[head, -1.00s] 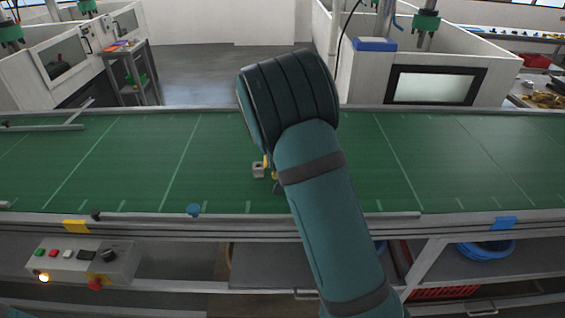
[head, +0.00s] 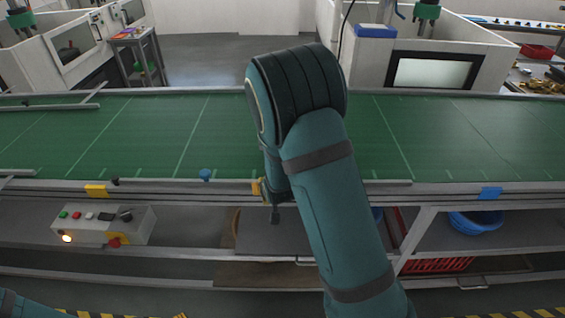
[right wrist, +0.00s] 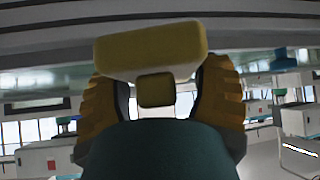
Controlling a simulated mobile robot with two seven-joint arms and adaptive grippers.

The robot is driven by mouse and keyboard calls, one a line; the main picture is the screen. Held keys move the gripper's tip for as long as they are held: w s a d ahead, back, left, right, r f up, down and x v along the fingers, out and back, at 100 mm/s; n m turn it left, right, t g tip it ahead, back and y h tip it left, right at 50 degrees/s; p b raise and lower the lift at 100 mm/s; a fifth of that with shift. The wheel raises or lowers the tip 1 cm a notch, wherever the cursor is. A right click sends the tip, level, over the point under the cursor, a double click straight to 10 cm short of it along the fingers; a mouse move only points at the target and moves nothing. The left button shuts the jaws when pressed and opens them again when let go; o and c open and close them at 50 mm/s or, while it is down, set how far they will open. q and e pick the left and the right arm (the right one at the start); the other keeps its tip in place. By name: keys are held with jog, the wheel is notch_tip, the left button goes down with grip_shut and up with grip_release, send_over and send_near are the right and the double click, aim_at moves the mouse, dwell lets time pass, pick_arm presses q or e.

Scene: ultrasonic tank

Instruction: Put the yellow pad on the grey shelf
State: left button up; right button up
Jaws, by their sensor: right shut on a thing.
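My right gripper (right wrist: 160,98) is shut on a yellow block, the yellow pad (right wrist: 150,50), which sits across its two yellow fingers in the right wrist view. In the head view my right arm hides most of the gripper; a small yellow part (head: 257,187) shows beside the wrist at the conveyor's front rail. Grey shelf surfaces are in view: a dark grey one (head: 275,236) under the conveyor and a small grey stand (head: 136,38) at the back left. I cannot tell which one is meant. My left gripper is out of view.
A green conveyor belt (head: 120,135) runs across the view. A button box (head: 100,226) stands below it at left. A blue knob (head: 205,175) sits on the front rail. Blue coils (head: 474,223) and a red crate (head: 440,265) are under the belt at right.

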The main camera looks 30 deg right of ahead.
jog(key=s+a+f+n+y, duration=0.1)
jog(key=s+a+f+n, duration=0.1)
jog(key=a, duration=0.4)
jog(key=s+a+f+n+y, duration=0.2)
jog(key=s+a+f, duration=0.2)
jog(key=a+f, duration=0.2)
jog(key=shift+s+f, duration=0.35)
jog(key=shift+a, duration=0.1)
